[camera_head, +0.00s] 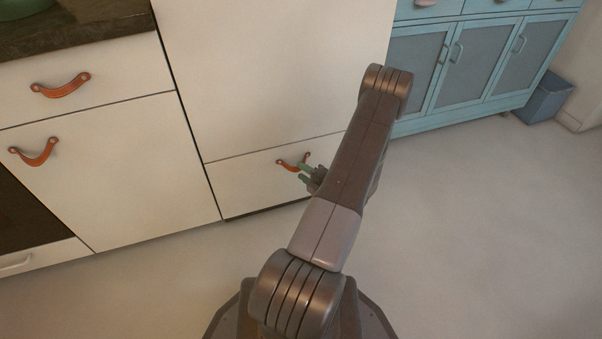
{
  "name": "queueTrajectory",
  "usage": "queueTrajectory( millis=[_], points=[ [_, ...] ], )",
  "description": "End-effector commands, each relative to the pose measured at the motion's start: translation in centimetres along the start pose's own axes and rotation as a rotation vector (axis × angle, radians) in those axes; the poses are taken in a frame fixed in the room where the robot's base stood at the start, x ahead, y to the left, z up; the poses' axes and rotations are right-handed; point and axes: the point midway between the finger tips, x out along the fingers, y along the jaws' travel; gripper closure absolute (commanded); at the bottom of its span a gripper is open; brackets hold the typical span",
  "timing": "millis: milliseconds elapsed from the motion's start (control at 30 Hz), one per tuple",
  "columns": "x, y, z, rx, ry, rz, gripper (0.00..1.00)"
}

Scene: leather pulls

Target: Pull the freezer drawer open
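The freezer drawer (250,188) is the low white front at the bottom of the tall white cabinet, and it sits flush with the cabinet face. Its orange-brown leather pull (284,163) is a short strap near the middle of the front. The fingers look spread apart, one above the other. I cannot tell whether they touch the strap. My arm hides the drawer's right part and most of the gripper body.
White cabinets with leather pulls (60,86) stand on the left under a dark countertop (75,25). A blue cabinet (470,60) stands at the back right, with a blue bin (545,98) beside it. The pale floor (480,230) is clear in front and to the right.

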Motion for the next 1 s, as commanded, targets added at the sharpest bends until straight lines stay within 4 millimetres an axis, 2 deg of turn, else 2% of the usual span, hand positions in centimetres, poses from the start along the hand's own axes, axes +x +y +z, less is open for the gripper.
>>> queueTrajectory(
  millis=[33, 200, 467, 500, 667, 1000],
  points=[
    [0.7, -0.1, 0.0, -0.003, 0.003, 0.001, 0.66],
    [1.8, 0.0, 0.0, -0.001, 0.001, 0.0, 0.66],
    [1.9, 0.0, 0.0, 0.0, 0.0, 0.0, 0.66],
    [1.9, 0.0, 0.0, 0.0, 0.0, 0.0, 0.68],
    [1.9, 0.0, 0.0, 0.0, 0.0, 0.0, 0.99],
    [1.5, -0.1, -0.1, 0.0, -0.001, 0.0, 1.0]
  ],
)
